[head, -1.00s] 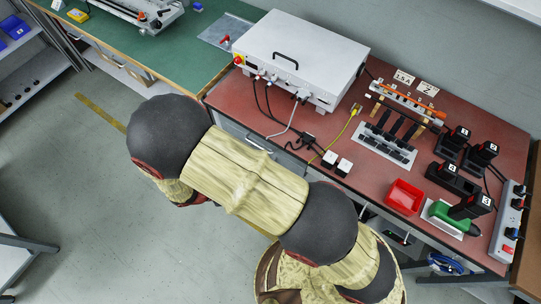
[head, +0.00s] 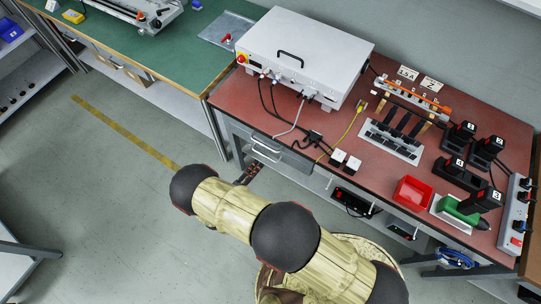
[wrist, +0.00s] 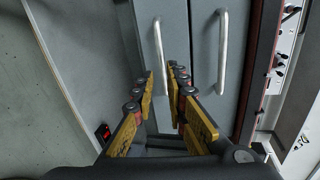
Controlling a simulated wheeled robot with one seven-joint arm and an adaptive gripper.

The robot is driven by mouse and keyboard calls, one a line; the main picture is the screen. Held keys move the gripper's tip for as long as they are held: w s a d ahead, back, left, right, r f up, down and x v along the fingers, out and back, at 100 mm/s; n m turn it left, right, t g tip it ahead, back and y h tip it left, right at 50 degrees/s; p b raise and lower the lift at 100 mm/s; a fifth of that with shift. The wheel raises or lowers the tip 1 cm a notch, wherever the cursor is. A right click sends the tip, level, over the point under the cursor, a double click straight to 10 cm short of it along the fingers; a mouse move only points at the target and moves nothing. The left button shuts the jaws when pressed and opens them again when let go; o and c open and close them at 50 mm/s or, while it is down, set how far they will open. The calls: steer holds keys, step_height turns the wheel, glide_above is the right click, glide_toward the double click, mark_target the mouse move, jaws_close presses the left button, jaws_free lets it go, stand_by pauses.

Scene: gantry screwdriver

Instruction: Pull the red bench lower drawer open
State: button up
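The red bench (head: 330,185) has two grey drawers under its left end. The lower drawer's bar handle (head: 266,156) is below the upper drawer's handle (head: 265,143). The wrist view is turned, so the lower handle (wrist: 160,55) stands left and the upper handle (wrist: 222,50) right. Both drawer fronts look closed there. My gripper (wrist: 163,78) is open, its fingertips to either side of the lower handle in the picture. I cannot tell whether they touch it. In the head view my gripper (head: 248,174) is small, close to the drawers and partly hidden by my arm.
A green bench (head: 120,50) adjoins at the left. A white box (head: 303,60), a red bin (head: 412,192), and several black tools and chargers stand on the red bench top. A power supply (head: 350,197) sits on a shelf below. The floor left of the bench is clear.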

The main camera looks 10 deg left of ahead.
mark_target(266, 156)
steer(key=shift+n, duration=0.6)
steer(key=b+x, duration=0.2)
steer(key=x, duration=0.5)
steer(key=shift+w+d+r, duration=0.1)
steer(key=shift+w+d, duration=0.1)
steer(key=shift+w, duration=0.2)
steer(key=shift+c, duration=0.3)
jaws_close()
steer(key=shift+s, duration=0.1)
